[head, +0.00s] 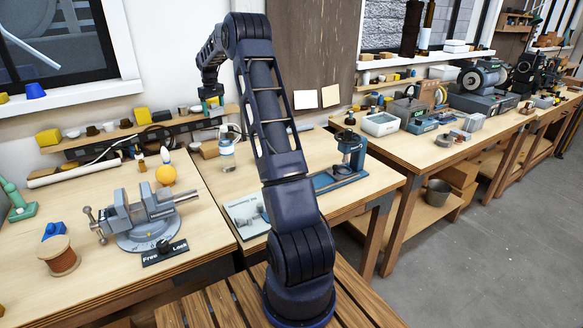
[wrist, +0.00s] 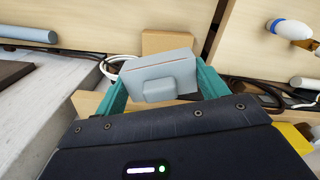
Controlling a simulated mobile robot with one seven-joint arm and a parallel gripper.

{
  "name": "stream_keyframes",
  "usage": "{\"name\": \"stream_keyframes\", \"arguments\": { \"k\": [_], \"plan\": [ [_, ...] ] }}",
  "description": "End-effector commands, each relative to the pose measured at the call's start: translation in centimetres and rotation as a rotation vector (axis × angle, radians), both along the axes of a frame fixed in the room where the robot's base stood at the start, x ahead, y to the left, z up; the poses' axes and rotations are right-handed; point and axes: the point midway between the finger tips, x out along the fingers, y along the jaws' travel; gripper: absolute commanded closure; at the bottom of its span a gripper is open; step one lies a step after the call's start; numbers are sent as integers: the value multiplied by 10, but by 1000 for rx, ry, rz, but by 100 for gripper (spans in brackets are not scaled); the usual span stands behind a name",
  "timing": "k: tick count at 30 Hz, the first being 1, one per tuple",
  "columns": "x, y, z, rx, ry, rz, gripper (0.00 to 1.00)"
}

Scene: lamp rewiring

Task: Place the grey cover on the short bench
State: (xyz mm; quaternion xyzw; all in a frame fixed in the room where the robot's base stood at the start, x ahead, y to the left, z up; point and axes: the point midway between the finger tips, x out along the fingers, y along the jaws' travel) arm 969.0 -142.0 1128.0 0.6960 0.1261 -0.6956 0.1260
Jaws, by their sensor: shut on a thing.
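In the wrist view the grey cover (wrist: 165,70), a pale box-like piece with a small raised block, sits between the teal fingers of my gripper (wrist: 160,80), which is shut on it. In the head view my gripper (head: 212,101) is small and far off, over the wall shelf at the back; the cover cannot be made out there. The middle bench (head: 212,178), which looks like the short bench, stands below and in front of the gripper, partly hidden by my arm.
The middle bench carries a clear bottle (head: 227,147), a small blue press (head: 347,158) and a printed sheet (head: 245,214). The long right bench holds a white tray (head: 380,124) and tools.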

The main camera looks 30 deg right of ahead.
Motion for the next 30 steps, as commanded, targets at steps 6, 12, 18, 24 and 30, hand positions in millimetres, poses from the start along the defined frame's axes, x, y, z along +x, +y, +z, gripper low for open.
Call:
{"name": "stream_keyframes", "arguments": {
  "k": [6,12,18,24,30],
  "plan": [
    [-14,-99,-4,0,0,-127,52],
    [-35,-182,-7,0,0,-236,52],
    [-56,-242,-9,0,0,-318,52],
    [-68,-269,-12,0,0,-355,52],
    [-69,-272,-39,1,3,-360,52]
  ]
}}
